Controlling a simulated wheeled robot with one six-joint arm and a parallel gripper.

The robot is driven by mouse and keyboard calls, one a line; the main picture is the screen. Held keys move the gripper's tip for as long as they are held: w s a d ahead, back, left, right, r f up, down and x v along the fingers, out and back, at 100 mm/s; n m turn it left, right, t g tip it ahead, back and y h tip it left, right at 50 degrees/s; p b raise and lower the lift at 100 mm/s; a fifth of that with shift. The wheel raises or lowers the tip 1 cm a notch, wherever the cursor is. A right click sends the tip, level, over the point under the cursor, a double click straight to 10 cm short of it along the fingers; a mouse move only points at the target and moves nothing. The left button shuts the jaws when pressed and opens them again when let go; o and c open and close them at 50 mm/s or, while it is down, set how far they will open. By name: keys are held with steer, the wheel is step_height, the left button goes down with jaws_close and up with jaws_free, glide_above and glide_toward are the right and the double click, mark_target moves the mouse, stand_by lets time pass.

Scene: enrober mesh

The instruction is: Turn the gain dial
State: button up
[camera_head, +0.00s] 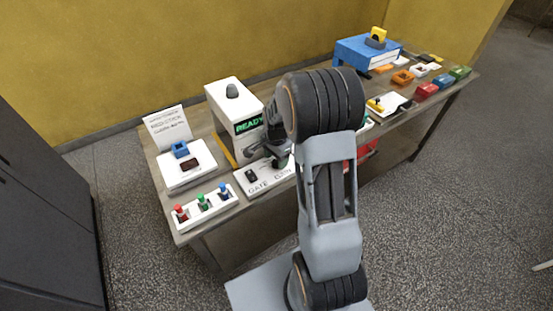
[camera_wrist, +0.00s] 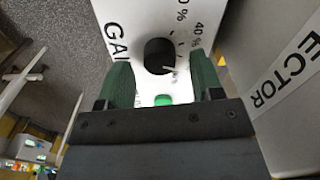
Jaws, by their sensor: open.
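The gain dial (camera_wrist: 160,56) is a black round knob with a pale pointer line on a white panel, with percent marks around it and partly visible lettering beginning "GAI". In the wrist view my gripper (camera_wrist: 159,66) is open, its green fingers on either side of the dial with small gaps. I cannot tell how deep the fingertips reach. In the head view my gripper (camera_head: 278,156) is low over the white panel (camera_head: 270,187) marked GATE and GAIN, and it hides the dial there.
A small green part (camera_wrist: 163,99) shows on the panel between the fingers. A white box (camera_head: 233,100) with a READY display stands behind the panel. A strip of red, green and blue buttons (camera_head: 205,206) lies to the left. A blue box (camera_head: 367,52) stands at the far right.

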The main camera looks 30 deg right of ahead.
steer(key=shift+f, duration=0.65)
steer(key=c, duration=0.9)
